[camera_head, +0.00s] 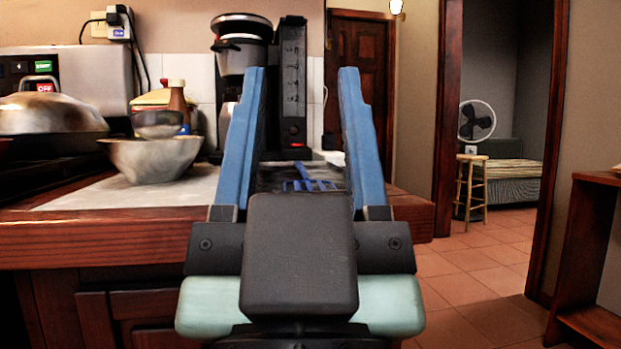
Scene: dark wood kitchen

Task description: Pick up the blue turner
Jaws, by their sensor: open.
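The blue turner (312,184) lies on the counter, seen between the two fingers of my gripper. Its slotted head and part of its handle show; its near part is hidden behind my gripper's body. My gripper (304,95) is in the middle foreground, its two blue fingers wide apart with nothing between them at the tips. It is in front of the turner and apart from it, as far as this view shows.
A black coffee maker (243,55) stands behind the turner. Metal bowls (152,158) and a domed pan lid (50,113) are on the left of the wooden counter (100,238). Tiled floor (480,262) is open to the right, beside a wooden shelf (585,255).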

